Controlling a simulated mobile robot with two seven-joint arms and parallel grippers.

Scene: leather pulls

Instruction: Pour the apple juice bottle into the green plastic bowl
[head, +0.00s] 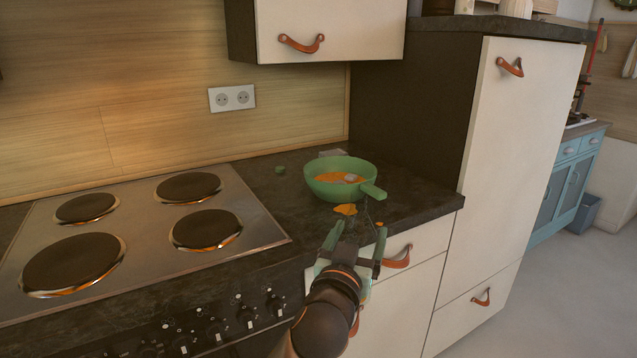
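The green plastic bowl (322,187) stands upright on the dark counter right of the stove, its handle pointing to the front right. Orange-yellow liquid (335,177) shows inside it, with a small grey piece. My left gripper (359,232) is in front of the bowl near the counter's front edge, its two fingers apart. Faint thin outlines near the fingertips may be a clear bottle, but I cannot tell whether they hold it. An orange patch (345,209) shows between bowl and gripper; whether on the counter or in something clear is unclear. My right gripper is not in view.
A tall cabinet (520,150) stands to the right, and a wall cabinet (330,28) hangs above. A grey object lies behind the bowl.

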